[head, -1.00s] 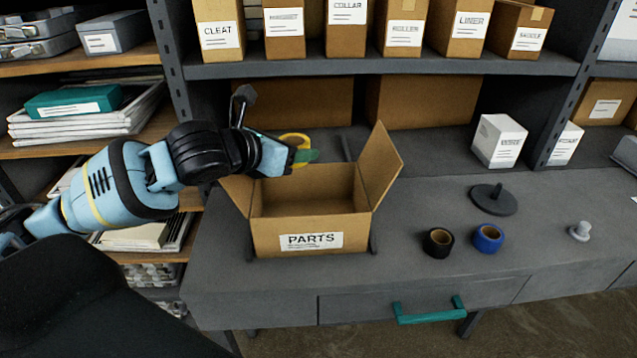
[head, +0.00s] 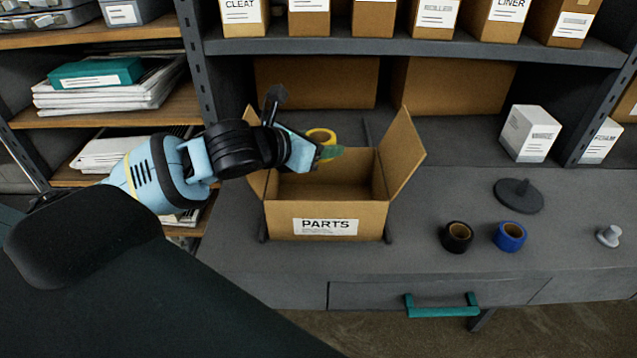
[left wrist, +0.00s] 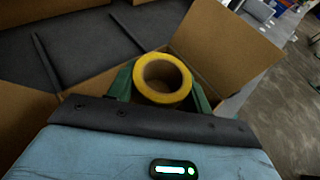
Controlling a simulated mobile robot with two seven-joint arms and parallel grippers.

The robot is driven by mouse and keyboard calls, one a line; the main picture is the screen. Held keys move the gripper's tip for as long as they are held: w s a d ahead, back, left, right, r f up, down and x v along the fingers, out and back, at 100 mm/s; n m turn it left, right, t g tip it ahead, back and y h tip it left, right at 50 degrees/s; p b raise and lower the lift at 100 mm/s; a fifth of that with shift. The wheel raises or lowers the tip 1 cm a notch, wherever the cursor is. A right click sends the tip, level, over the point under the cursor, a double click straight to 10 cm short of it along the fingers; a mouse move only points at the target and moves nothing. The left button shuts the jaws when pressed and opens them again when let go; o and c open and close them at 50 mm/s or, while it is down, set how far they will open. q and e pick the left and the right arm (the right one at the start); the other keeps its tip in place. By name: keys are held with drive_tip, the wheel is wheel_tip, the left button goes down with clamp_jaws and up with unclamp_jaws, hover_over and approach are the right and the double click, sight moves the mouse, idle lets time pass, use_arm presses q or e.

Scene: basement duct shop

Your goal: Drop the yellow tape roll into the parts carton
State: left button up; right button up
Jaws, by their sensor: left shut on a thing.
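The yellow tape roll (head: 321,136) is held in my left gripper (head: 330,152), above the back part of the parts carton. In the left wrist view the roll (left wrist: 163,95) sits between the two green fingers of the gripper (left wrist: 162,88), its brown core facing the camera. The parts carton (head: 325,221) stands open on the grey bench with its flaps up and a "PARTS" label on the front. Its flap also shows in the left wrist view (left wrist: 228,42). The inside that I can see in the head view looks empty. My right gripper is not in view.
A black tape roll (head: 457,237) and a blue tape roll (head: 510,236) lie on the bench (head: 420,265) right of the carton. A dark disc with a peg (head: 518,196) and a white box (head: 529,134) stand farther back. A shelf of labelled boxes is above.

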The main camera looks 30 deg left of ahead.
use_arm(q)
drive_tip(key=shift+f, duration=0.7)
drive_tip(key=o, duration=1)
drive_tip(key=shift+o, duration=0.2)
